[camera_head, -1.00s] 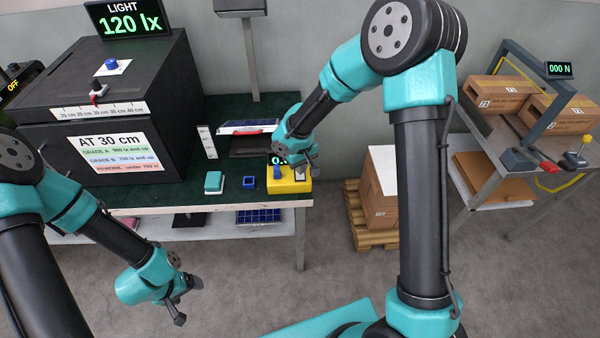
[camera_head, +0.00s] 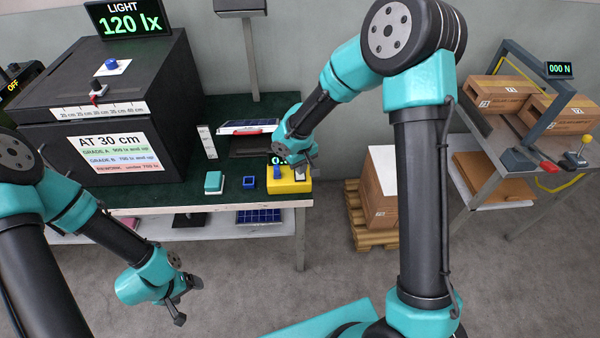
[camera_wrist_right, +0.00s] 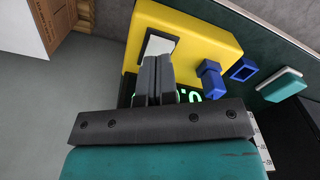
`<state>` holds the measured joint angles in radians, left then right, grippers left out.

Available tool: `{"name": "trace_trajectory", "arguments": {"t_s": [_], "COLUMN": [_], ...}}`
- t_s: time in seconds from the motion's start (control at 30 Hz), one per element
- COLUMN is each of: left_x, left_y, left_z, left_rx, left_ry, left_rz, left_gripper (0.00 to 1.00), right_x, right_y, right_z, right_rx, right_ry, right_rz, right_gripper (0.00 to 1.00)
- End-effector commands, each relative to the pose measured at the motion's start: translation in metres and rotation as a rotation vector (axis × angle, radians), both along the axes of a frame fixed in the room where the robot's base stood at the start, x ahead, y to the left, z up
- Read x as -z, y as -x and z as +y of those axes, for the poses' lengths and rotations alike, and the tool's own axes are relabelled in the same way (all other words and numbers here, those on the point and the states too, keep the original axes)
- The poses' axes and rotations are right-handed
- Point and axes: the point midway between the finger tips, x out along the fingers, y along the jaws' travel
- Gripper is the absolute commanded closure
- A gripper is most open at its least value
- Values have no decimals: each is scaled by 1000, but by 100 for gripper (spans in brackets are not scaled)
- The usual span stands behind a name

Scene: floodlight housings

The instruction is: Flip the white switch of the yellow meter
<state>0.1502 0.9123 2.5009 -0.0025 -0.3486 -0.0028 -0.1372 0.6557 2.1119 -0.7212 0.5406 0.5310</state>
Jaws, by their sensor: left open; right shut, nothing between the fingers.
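The yellow meter (camera_head: 290,185) stands at the right front corner of the green-topped bench, and it fills the upper middle of the right wrist view (camera_wrist_right: 205,32). Its white switch (camera_wrist_right: 158,45) sits in a dark slot and is partly hidden behind my fingers. My right gripper (camera_wrist_right: 157,62) is shut and empty, its fingertips at the switch; whether they touch it I cannot tell. In the head view my right gripper (camera_head: 305,162) is over the meter and hides part of its display. My left gripper (camera_head: 188,300) is open and empty, low in front of the bench.
A blue knob (camera_wrist_right: 210,72) stands on the meter beside the switch. A small blue square holder (camera_head: 249,183) and a teal-and-white block (camera_head: 214,182) lie left of the meter. A large black box (camera_head: 110,110) fills the bench's left. Cartons (camera_head: 380,190) stand on a pallet to the right.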

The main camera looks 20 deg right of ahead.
Motion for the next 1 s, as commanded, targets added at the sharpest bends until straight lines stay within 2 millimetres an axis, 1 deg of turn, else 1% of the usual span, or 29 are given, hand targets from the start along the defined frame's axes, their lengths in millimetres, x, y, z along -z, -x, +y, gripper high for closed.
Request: {"name": "trace_trajectory", "arguments": {"t_s": [1.0], "left_x": [0], "left_y": [0], "left_z": [0], "left_rx": [0], "left_ry": [0], "left_rz": [0], "left_gripper": [20], "right_x": [12], "right_y": [0], "right_z": [0], "right_rx": [0], "right_ry": [1], "right_rz": [1], "right_gripper": [100]}}
